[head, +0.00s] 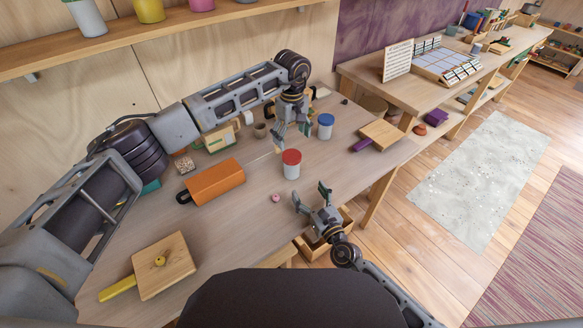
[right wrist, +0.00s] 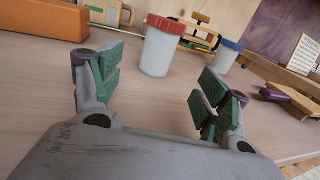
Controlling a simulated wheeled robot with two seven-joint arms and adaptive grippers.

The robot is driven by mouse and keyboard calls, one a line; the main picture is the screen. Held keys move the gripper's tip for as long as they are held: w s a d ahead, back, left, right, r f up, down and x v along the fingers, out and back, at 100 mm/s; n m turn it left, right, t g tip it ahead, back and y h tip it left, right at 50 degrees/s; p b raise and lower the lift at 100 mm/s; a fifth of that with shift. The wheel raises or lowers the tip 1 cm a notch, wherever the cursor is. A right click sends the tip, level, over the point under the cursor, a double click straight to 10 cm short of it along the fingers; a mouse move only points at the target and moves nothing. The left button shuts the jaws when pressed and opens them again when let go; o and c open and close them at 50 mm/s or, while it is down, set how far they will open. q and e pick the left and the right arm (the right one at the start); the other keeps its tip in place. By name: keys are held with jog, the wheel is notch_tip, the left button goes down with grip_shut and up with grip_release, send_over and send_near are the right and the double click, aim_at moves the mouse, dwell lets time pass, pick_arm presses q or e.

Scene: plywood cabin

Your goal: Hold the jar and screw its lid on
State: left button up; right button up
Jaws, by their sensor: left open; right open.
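A white jar with a red lid on top (head: 291,168) stands upright near the middle of the table. A second white jar with a blue lid (head: 325,127) stands behind it to the right. My left gripper (head: 292,133) is open and empty, pointing down behind the red-lidded jar and left of the blue-lidded one. My right gripper (head: 310,196) is open and empty in front of the red-lidded jar. In the right wrist view the red-lidded jar (right wrist: 158,53) is ahead, between the open fingers but beyond them. The blue-lidded jar (right wrist: 226,57) is farther right.
An orange box (head: 215,182) lies left of the jars. A small pink object (head: 276,198) lies near my right gripper. A board with a yellow handle (head: 164,264) is front left; one with a purple handle (head: 381,134) is right. Small items crowd the back.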

aim_at(295, 170)
jog(key=shift+w, duration=0.1)
jog(key=shift+x, duration=6.8)
jog(key=shift+a, duration=0.1)
grip_shut()
pick_arm(q)
jog(key=shift+n, duration=0.3)
